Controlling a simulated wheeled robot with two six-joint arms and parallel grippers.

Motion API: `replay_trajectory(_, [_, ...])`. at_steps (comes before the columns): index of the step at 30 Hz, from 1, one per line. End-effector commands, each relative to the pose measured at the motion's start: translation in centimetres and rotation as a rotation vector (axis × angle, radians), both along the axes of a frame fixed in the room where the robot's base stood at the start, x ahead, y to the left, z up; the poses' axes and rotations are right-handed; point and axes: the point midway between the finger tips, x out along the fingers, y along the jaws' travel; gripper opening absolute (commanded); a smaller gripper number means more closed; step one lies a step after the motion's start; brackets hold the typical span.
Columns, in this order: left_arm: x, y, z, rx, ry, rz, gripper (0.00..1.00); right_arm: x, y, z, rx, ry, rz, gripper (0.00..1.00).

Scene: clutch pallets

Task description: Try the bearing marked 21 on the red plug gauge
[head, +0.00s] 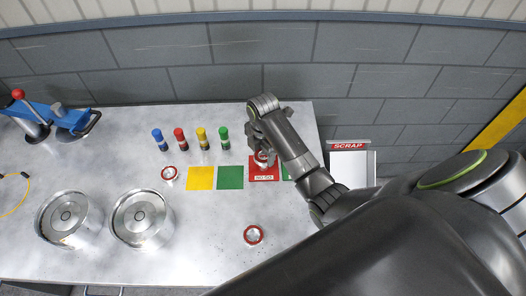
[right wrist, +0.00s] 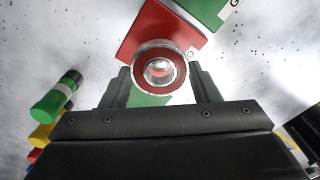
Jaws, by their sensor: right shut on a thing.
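My right gripper (head: 262,152) is shut on a red-sealed bearing (right wrist: 143,70), with one finger on each side of it in the right wrist view. No number on it is readable. The bearing is at the red NO GO pad (head: 265,175); I cannot tell whether it touches the pad. The red plug gauge (head: 180,141) stands upright in a row with the blue (head: 160,142), yellow (head: 202,140) and green (head: 223,139) gauges, left of the gripper. My left gripper is not in view.
Loose red-ringed bearings lie at left (head: 163,177) and front (head: 245,236). A yellow pad (head: 200,178) and green pad (head: 230,178) lie beside the NO GO pad. Two metal drums (head: 68,218) and a blue press (head: 60,115) are at left. A SCRAP bin (head: 348,146) stands right.

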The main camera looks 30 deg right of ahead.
Motion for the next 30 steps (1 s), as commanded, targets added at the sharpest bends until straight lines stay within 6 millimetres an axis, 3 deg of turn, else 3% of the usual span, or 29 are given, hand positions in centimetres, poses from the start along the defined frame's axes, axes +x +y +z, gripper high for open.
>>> replay_trajectory(26, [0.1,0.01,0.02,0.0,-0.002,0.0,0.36,-0.01,0.01,-0.64,0.0,-0.001,0.0,0.25])
replay_trajectory(27, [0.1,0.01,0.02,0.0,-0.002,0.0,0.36,-0.01,0.01,-0.64,0.0,-0.001,0.0,0.59])
replay_trajectory(30, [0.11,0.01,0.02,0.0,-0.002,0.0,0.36,-0.02,0.0,-0.64,0.0,-0.001,0.0,0.72])
